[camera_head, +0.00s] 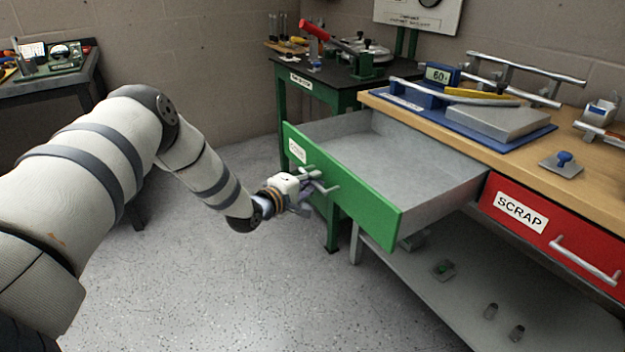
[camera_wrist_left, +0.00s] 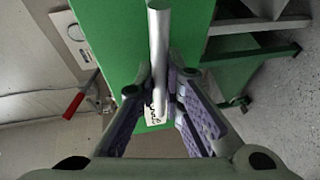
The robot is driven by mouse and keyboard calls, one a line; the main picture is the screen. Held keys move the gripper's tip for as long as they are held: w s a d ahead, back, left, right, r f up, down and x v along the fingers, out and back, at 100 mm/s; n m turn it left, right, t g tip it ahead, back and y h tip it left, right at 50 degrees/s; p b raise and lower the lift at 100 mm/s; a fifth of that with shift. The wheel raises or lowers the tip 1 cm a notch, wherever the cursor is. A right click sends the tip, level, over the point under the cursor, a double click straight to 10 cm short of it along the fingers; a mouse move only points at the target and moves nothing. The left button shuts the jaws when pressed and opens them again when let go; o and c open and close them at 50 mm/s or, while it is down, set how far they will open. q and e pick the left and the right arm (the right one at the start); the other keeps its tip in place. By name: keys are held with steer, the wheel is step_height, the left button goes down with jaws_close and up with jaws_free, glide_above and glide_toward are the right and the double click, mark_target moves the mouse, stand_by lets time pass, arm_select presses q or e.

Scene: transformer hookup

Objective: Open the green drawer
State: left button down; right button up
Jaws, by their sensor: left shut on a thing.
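The green drawer (camera_head: 372,207) stands pulled well out of the wooden-topped bench, and its grey inside is empty. Its green front also fills the upper middle of the left wrist view (camera_wrist_left: 115,40). My left gripper (camera_head: 318,184) is at the drawer front, shut on the drawer's bar handle (camera_wrist_left: 159,50). In the left wrist view its two fingers (camera_wrist_left: 160,88) lie on either side of the bar. Much of the handle is hidden by the gripper in the head view. My right gripper is in neither view.
A red drawer (camera_head: 554,235) labelled SCRAP is shut, to the right of the green one. A lower shelf (camera_head: 450,310) with small parts sits beneath. A green-legged table (camera_head: 318,82) stands behind. The speckled floor (camera_head: 240,300) in front is clear.

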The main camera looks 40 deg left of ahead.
arm_select(q)
steer(key=c, duration=1.7)
jaws_free()
steer(key=shift+s, duration=0.1)
steer(key=s, duration=0.4)
steer(key=s+r, duration=0.1)
steer(key=s, duration=0.2)
steer(key=s+r, duration=0.1)
steer(key=s, duration=0.3)
steer(key=shift+s+r, duration=0.1)
steer(key=shift+s, duration=0.2)
